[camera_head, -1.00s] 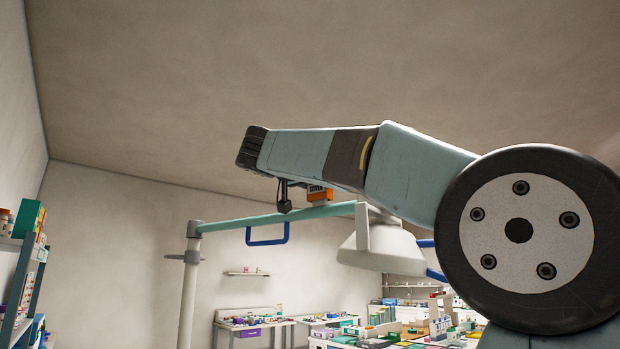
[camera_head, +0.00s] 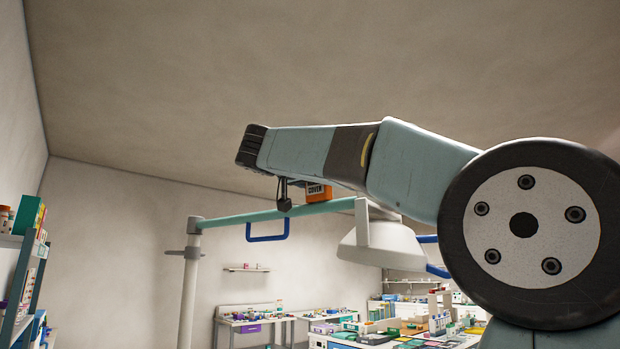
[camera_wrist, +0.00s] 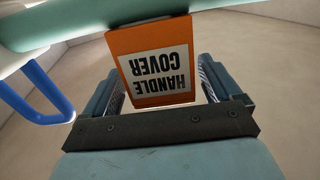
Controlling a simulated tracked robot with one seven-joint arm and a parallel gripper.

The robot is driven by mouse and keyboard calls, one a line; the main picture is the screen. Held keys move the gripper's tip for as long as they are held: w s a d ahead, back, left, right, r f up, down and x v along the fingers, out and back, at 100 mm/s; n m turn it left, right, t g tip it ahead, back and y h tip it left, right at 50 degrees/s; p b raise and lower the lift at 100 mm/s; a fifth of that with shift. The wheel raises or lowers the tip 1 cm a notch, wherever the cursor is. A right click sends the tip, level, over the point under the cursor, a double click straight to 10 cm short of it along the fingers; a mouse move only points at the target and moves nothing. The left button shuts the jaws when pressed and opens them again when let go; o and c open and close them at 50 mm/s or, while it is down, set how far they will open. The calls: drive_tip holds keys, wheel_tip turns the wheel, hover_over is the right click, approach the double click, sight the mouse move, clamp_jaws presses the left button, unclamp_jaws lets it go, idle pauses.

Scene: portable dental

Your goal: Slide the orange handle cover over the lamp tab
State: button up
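The orange handle cover (camera_wrist: 118,46), with a white "HANDLE COVER" label upside down in the wrist view, sits between the two fingers of my gripper (camera_wrist: 160,75). In the head view the cover (camera_head: 317,193) shows below my forearm, just above the lamp's teal bar (camera_head: 250,217); my fingers are hidden there. The teal bar (camera_wrist: 60,24) crosses the top of the wrist view and overlaps the cover's upper edge. I cannot make out the lamp tab, nor whether the cover touches it.
The white lamp head (camera_head: 382,247) is right of the cover. A grey post (camera_head: 188,290) carries the bar. Cluttered benches stand far behind.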

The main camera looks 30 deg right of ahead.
drive_tip(key=shift+o, duration=0.2)
drive_tip(key=shift+a, duration=0.1)
drive_tip(key=v, duration=1.3)
drive_tip(key=shift+s+a, duration=0.2)
drive_tip(key=shift+a, duration=0.05)
